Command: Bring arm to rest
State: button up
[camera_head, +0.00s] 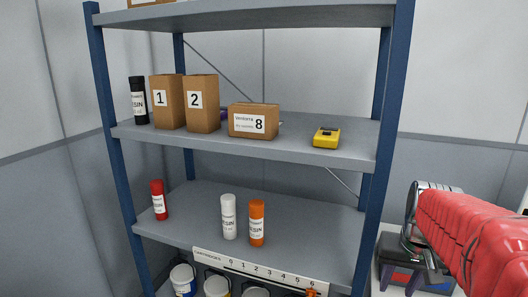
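My arm, in a red ribbed cover, reaches in from the right edge in the head view. At its near-left end are a grey metal ring and dark parts around my gripper (421,241). It lies right of the shelf's blue post, in front of or above a grey surface at the lower right. The fingers do not show clearly, so I cannot tell whether they are open or shut. I see nothing clearly held.
A grey shelf rack (290,150) with blue posts fills the middle. It bears cardboard boxes (202,105), a yellow tool (327,138), a black bottle (139,100), and red (159,201), white (229,217) and orange (256,223) bottles. Several tubs (183,280) stand below.

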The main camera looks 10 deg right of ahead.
jog(key=s+a+n+t, duration=0.1)
jog(key=s+a+n, duration=0.2)
jog(key=a, duration=0.8)
jog(key=s+a+r+n+t+y, duration=0.1)
jog(key=s+a, duration=0.4)
jog(key=a, duration=0.7)
jog(key=shift+n+t, duration=0.6)
jog(key=shift+n, duration=0.5)
